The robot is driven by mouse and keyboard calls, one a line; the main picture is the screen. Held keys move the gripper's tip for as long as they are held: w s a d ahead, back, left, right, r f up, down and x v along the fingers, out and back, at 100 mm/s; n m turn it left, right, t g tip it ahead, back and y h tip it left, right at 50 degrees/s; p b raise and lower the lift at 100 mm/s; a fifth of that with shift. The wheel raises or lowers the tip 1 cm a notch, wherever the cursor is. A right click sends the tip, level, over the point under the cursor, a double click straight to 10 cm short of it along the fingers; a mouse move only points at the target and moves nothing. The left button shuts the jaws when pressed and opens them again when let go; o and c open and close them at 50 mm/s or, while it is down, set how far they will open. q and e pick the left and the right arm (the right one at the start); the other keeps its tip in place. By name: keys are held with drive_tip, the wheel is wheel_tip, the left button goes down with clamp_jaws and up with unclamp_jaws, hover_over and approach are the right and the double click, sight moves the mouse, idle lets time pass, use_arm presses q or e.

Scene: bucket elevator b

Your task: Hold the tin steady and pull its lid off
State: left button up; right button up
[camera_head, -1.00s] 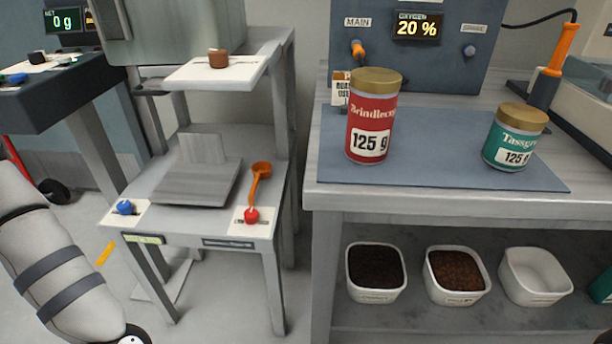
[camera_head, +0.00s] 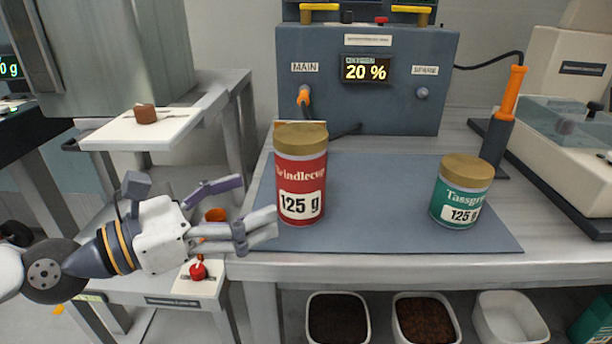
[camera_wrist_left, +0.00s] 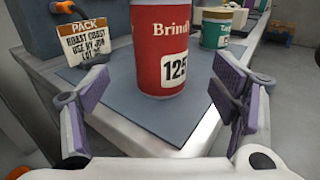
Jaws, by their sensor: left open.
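A tall red tin (camera_head: 301,182) labelled 125 g stands upright on the blue-grey mat, with its gold lid (camera_head: 301,137) on top. A shorter teal tin (camera_head: 459,202) with a gold lid (camera_head: 467,168) stands upright to its right. My left gripper (camera_head: 252,208) is open just left of the red tin, low beside its body. In the left wrist view the red tin (camera_wrist_left: 172,50) stands ahead between the spread fingers (camera_wrist_left: 166,100), apart from them, its lid out of frame. My right gripper is not in view.
The mat (camera_head: 370,215) covers the bench, with a grey control box (camera_head: 365,85) behind. An orange-handled tool (camera_head: 511,95) stands at right. White tubs (camera_head: 338,310) sit on the shelf below. A side stand (camera_head: 130,130) is behind my left arm. The mat between the tins is clear.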

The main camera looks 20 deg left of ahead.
sight(280, 191)
use_arm(q)
drive_tip(key=x, duration=0.3)
drive_tip(key=shift+w+d+f, duration=0.1)
drive_tip(key=shift+w+d, duration=0.15)
drive_tip(key=x, duration=0.5)
drive_tip(key=shift+w+d+r, duration=0.2)
drive_tip(key=c, duration=1.1)
